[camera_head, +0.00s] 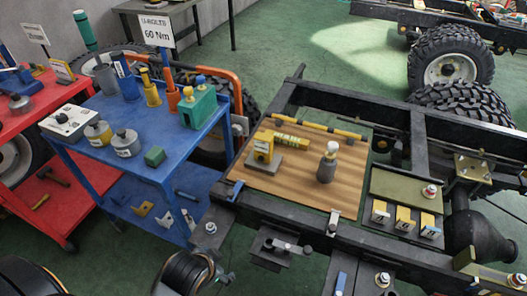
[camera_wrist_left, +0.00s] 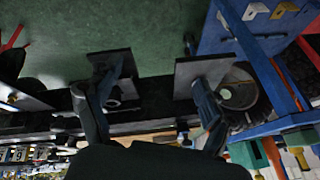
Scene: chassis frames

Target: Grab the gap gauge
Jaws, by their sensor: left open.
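No label legible to me names the gap gauge. On the wooden board (camera_head: 292,184) stands a yellow upright gauge-like block (camera_head: 263,149) on a grey base. Behind it lies a yellow marked bar (camera_head: 291,141), and to its right stands a grey bottle-like piece with a pale top (camera_head: 327,165). I cannot tell which is the gap gauge. My left gripper (camera_head: 220,275) is low at the bottom of the head view, in front of the chassis and apart from these pieces. In the left wrist view its two fingers (camera_wrist_left: 155,80) are spread and empty. My right gripper is not in view.
The black chassis frame (camera_head: 290,218) surrounds the board. Several yellow blocks (camera_head: 403,217) sit right of it below an olive plate (camera_head: 402,188). A blue cart (camera_head: 178,158) with cans and tools stands left, beside a red cart (camera_head: 84,200).

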